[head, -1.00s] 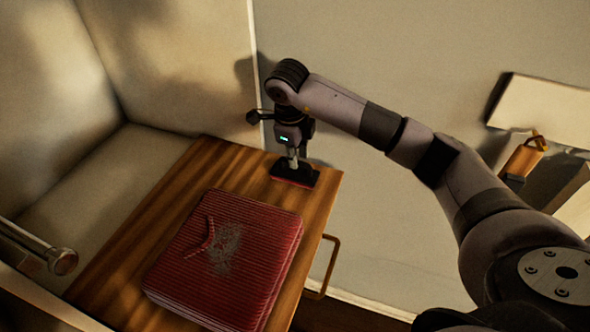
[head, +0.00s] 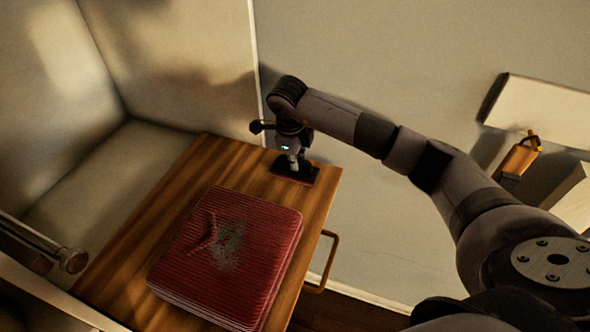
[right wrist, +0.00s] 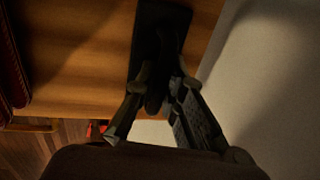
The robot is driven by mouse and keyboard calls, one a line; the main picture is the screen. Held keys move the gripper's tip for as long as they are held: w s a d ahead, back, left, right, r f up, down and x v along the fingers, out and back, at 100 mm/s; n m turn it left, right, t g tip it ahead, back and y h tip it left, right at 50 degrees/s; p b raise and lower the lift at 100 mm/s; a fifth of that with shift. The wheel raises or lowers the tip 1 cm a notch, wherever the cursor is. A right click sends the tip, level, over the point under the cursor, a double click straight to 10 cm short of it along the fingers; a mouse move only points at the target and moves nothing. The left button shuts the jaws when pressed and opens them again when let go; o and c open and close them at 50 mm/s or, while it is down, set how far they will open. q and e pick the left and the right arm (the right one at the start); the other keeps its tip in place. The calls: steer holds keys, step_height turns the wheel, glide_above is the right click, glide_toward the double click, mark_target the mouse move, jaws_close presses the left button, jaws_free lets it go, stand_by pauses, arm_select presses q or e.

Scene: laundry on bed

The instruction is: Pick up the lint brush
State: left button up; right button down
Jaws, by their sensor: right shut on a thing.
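The lint brush (head: 306,174) is a dark, flat-headed tool with a reddish edge, at the far right corner of the wooden table top. My right gripper (head: 293,160) reaches down over it and is shut on it. In the right wrist view the dark brush (right wrist: 160,35) extends ahead of the fingers, with its narrower part between the fingertips (right wrist: 157,92). I cannot tell whether the brush touches the wood or is slightly above it. My left gripper is not in view.
A folded red striped cloth (head: 260,248) with a pale fuzzy patch and a red cord lies on the wooden table (head: 150,225). A metal handle (head: 327,265) sticks out at the table's right side. Walls stand close behind. An orange-and-white fixture (head: 517,160) is at the right.

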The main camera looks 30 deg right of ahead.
steer(key=shift+r, duration=0.1)
stand_by(0.3)
step_height(320, 180, up, 20)
steer(key=b, duration=0.3)
steer(key=c, duration=2.2)
jaws_free()
jaws_close()
